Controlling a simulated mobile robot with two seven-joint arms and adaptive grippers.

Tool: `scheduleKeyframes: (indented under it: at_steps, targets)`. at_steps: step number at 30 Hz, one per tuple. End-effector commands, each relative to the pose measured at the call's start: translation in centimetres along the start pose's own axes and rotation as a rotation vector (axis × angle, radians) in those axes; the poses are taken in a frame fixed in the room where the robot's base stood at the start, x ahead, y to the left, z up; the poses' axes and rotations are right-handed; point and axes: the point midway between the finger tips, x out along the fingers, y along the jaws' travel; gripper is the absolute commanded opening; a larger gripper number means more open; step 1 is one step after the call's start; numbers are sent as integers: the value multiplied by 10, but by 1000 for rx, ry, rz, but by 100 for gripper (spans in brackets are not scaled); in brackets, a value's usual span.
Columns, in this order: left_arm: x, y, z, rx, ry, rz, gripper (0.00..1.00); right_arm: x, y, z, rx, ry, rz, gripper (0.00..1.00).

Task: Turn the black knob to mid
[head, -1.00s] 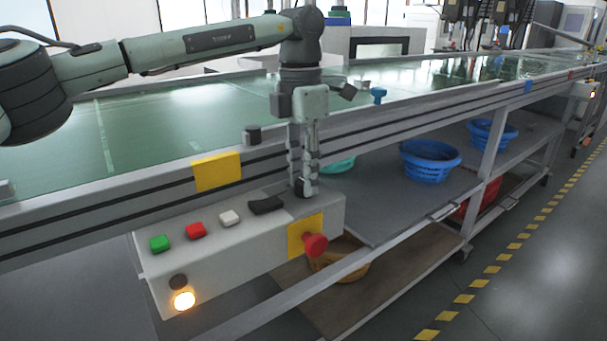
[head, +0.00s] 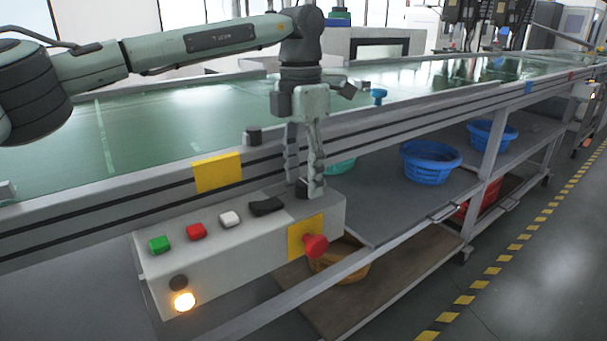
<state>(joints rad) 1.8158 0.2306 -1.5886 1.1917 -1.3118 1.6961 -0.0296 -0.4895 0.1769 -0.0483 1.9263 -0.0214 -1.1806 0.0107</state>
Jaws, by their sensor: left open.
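The control box (head: 220,262) hangs at the front of the conveyor line. On its top is a long black knob (head: 266,206), right of the green, red and white buttons. My left gripper (head: 303,190) points down above the right end of the box top, to the right of the knob and apart from it. Its fingers are open with nothing between them. The exact height of the fingertips over the box is hard to tell. My right gripper is not in view.
Green (head: 159,244), red (head: 196,231) and white (head: 229,218) buttons stand left of the knob. A red mushroom button (head: 315,246) sticks out of the box front over a yellow plate. The conveyor rail (head: 370,135) runs close behind the gripper. Blue baskets (head: 430,162) stand on the shelf.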

Motion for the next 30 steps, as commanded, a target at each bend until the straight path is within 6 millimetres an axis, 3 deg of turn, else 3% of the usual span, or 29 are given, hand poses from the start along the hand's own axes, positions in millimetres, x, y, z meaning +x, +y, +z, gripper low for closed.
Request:
scheduleKeyframes:
  at_steps: [16, 21, 30]
  targets:
    - [-101, 0, 0, -1, -3, 2, 50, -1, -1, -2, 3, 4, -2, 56]
    - [-116, 0, 0, -1, -1, 1, 50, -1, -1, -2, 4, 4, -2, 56]
    - [-118, 0, 0, 0, -1, 1, 50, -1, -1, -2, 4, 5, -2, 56]
